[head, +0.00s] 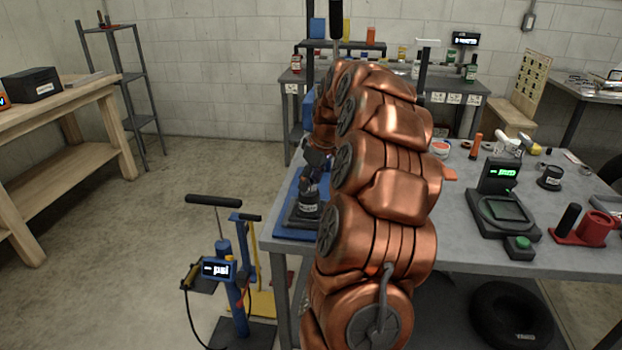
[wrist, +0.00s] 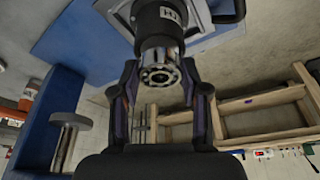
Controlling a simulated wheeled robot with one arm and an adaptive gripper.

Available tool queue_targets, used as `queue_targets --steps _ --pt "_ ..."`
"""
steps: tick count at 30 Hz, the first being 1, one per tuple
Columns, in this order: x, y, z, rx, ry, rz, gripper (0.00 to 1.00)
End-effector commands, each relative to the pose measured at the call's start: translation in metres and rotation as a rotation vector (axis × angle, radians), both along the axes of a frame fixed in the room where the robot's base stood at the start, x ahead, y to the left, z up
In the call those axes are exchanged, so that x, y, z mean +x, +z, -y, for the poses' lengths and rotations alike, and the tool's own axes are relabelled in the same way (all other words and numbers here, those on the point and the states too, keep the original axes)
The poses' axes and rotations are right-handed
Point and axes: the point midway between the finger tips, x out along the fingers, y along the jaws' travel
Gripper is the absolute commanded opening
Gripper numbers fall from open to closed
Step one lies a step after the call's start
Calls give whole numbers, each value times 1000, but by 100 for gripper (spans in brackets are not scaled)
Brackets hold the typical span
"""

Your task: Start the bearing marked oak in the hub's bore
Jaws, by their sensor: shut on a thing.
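In the wrist view my gripper (wrist: 160,77) is shut on a steel ring bearing (wrist: 159,76), whose balls show end-on between the fingertips. No oak mark can be read on it. The dark hub (wrist: 160,22), with a white label, stands straight beyond the bearing and roughly in line with it. The bearing hides the bore, so I cannot tell whether it touches or enters it. In the head view my gripper (head: 317,160) is above the labelled hub (head: 308,203), partly hidden by my copper arm; the bearing cannot be made out there.
The hub stands on a blue mat (head: 283,217) at the left end of the grey table (head: 450,225). A black scale-like device (head: 503,215) and a red fixture (head: 590,232) are to the right.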

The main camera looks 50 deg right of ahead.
Motion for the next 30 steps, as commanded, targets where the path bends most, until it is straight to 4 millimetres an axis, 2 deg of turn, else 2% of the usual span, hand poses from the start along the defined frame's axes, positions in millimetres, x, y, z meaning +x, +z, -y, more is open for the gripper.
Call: queue_targets --steps 23,24,30 --pt "0 -16 0 -1 0 1 7" --pt "0 -15 0 -1 0 1 48" --pt "0 -15 0 -1 0 1 69"
